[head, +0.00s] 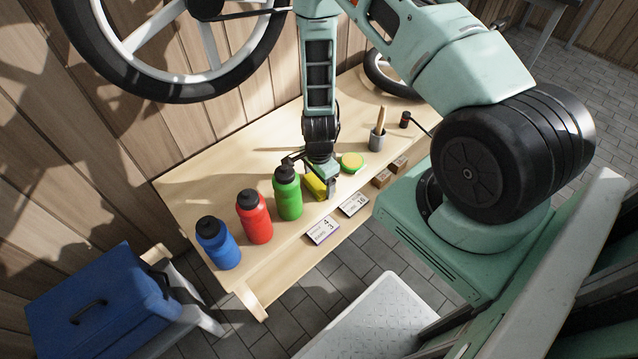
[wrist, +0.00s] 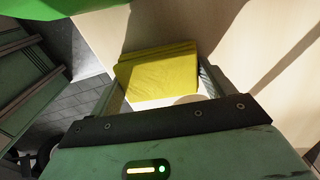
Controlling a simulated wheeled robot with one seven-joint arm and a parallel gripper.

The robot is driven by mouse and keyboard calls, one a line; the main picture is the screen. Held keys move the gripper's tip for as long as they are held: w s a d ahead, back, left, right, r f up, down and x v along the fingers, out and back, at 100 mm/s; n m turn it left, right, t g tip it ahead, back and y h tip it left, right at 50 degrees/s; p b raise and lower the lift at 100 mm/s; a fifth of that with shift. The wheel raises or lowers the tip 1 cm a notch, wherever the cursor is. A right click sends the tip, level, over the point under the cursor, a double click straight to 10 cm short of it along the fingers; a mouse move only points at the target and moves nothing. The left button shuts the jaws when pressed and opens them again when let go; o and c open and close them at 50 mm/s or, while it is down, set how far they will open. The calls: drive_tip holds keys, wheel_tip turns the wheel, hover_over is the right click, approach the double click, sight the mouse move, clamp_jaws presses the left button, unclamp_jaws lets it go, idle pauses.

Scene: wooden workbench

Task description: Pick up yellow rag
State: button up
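The yellow rag (head: 313,187) lies folded on the workbench, just right of the green bottle, partly hidden by my gripper in the head view. In the wrist view the rag (wrist: 158,70) shows as a flat stack of folds ahead of the palm. My gripper (head: 317,181) is low over the bench at the rag. Its two fingers are spread, one toward each side of the rag, with gaps visible in the wrist view. I cannot tell whether a finger touches it.
The green bottle (head: 287,193) stands close to my gripper; red (head: 254,217) and blue (head: 218,243) bottles stand further left. A yellow-green round tin (head: 352,162) is to the right, with a grey cup (head: 377,140) beyond.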

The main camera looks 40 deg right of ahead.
sight(319, 181)
wheel_tip(319, 181, up, 10)
drive_tip(key=shift+p, duration=0.45)
idle(0.3)
